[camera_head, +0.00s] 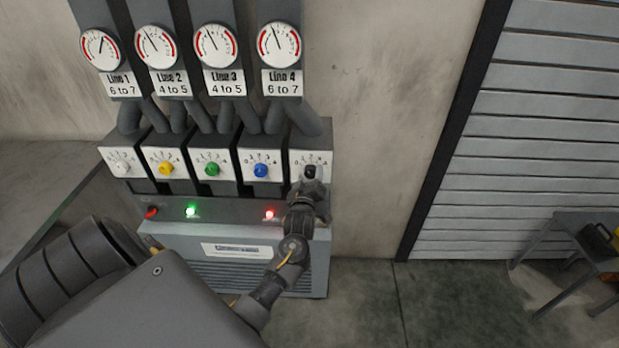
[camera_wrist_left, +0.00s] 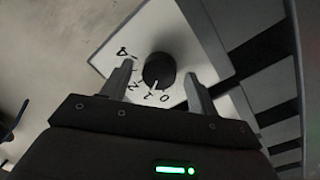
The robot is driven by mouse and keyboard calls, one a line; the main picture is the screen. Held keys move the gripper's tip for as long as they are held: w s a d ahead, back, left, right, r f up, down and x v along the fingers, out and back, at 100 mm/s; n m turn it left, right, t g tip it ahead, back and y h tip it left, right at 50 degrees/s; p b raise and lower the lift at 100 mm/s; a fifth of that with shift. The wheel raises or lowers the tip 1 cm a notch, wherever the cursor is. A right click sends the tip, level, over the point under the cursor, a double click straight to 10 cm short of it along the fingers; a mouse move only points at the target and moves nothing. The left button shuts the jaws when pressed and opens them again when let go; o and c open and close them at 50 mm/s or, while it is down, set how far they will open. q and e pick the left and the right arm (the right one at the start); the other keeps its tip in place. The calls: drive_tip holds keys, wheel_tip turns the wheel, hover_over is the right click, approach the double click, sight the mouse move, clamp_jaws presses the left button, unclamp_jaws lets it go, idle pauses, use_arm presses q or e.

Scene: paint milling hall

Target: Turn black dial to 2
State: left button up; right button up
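The black dial (camera_head: 311,171) is at the right end of the row of dials, on a white scale plate. My left gripper (camera_head: 312,177) is in front of it and covers part of the plate. In the left wrist view the black dial (camera_wrist_left: 158,70) sits between the two fingers of my left gripper (camera_wrist_left: 159,71). The fingers are apart, with a visible gap on each side of the dial. The dial's white mark points down, near the 1. The 0, 2 and 4 show around it; the 3 seems hidden by a finger. My right gripper is not in view.
White (camera_head: 121,169), yellow (camera_head: 166,168), green (camera_head: 212,170) and blue (camera_head: 261,170) dials stand to the left. Gauges with range labels (camera_head: 282,83) are above. A red knob (camera_head: 151,212) and green and red lamps sit below. Clear floor lies right; a metal table (camera_head: 570,222) stands beyond.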

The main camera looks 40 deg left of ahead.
use_arm(q)
drive_tip(key=c, duration=0.9)
drive_tip(key=shift+r+m+p, duration=0.15)
drive_tip(key=shift+m+p, duration=1)
drive_tip(key=shift+m, duration=0.15)
drive_tip(key=shift+m+p, duration=0.95)
drive_tip(key=shift+m, duration=0.55)
drive_tip(key=shift+g, duration=0.3)
drive_tip(key=o, duration=0.9)
drive_tip(key=shift+o, duration=0.2)
